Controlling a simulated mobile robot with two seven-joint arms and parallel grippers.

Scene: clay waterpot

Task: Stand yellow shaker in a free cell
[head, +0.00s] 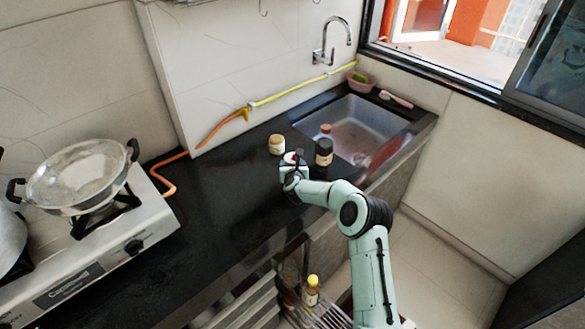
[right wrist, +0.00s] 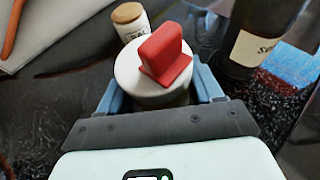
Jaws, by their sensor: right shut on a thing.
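A small bottle with a yellow cap (head: 312,290), the only yellow shaker-like thing I see, stands upright at a wire rack (head: 328,316) below the counter. The rack's cells are too small and partly hidden to tell apart. My right gripper (head: 290,170) is over the black counter, far from that bottle. In the right wrist view its blue fingers (right wrist: 162,95) are shut on a round white-topped container (right wrist: 130,72) with a red block-shaped grip (right wrist: 165,55) on top. The container's lower part is hidden. My left gripper is not in view.
A jar with a wooden lid (head: 277,145) and a dark labelled bottle (head: 324,152) stand close to my right gripper. The sink (head: 365,120) lies right; the stove with a pan (head: 80,175) left.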

